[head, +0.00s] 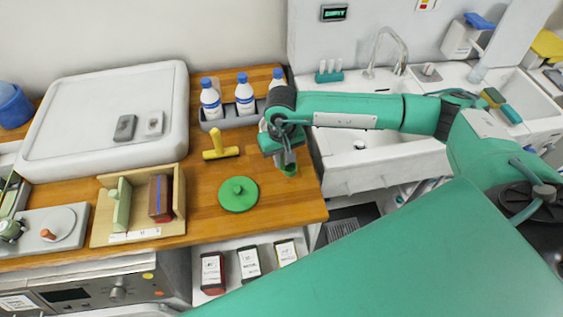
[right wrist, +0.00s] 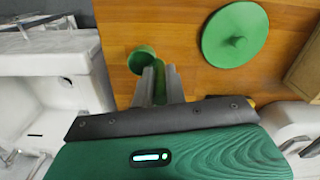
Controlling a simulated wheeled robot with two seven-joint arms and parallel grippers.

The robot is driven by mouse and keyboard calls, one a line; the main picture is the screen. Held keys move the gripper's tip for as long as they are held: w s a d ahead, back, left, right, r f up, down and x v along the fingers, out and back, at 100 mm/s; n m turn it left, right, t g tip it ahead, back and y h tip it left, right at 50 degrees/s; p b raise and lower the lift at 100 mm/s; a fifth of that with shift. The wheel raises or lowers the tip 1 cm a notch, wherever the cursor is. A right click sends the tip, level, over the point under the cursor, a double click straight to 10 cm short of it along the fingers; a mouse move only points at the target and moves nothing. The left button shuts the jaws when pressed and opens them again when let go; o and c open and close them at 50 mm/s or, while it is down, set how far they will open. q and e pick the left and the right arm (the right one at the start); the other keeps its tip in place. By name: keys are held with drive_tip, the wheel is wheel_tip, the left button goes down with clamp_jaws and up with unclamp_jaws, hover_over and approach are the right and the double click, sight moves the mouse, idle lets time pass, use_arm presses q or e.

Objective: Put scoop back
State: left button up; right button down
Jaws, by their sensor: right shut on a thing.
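My right gripper (head: 286,160) is low over the front right part of the wooden counter (head: 200,222). In the right wrist view its two fingers (right wrist: 160,72) are shut on the handle of the green scoop (right wrist: 142,60). The scoop's round cup shows beside the fingertips, over the counter near the sink side. In the head view only a small part of the scoop (head: 290,170) shows below the gripper. I cannot tell whether it touches the counter. My left gripper is not in view.
A round green lid with a knob (head: 238,194) lies left of the gripper. A yellow T-shaped tool (head: 220,145), a grey rack (head: 232,121) with white bottles (head: 244,96) and a wooden box (head: 138,219) are nearby. The sink (head: 355,175) is to the right.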

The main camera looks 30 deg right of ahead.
sight(282, 167)
drive_tip(key=shift+f, duration=0.2)
drive_tip(key=shift+s+f+p, duration=0.1)
drive_tip(key=shift+f+p, duration=0.2)
drive_tip(key=shift+f, duration=0.1)
wheel_tip(282, 167, down, 3)
drive_tip(key=shift+r+p, duration=0.2)
drive_tip(key=shift+p, duration=0.35)
drive_tip(key=shift+f, duration=0.35)
drive_tip(key=shift+f+b, duration=0.2)
drive_tip(key=shift+b, duration=0.1)
drive_tip(key=c, duration=1.4)
unclamp_jaws()
drive_tip(key=shift+c, duration=0.2)
drive_tip(key=shift+r, duration=0.1)
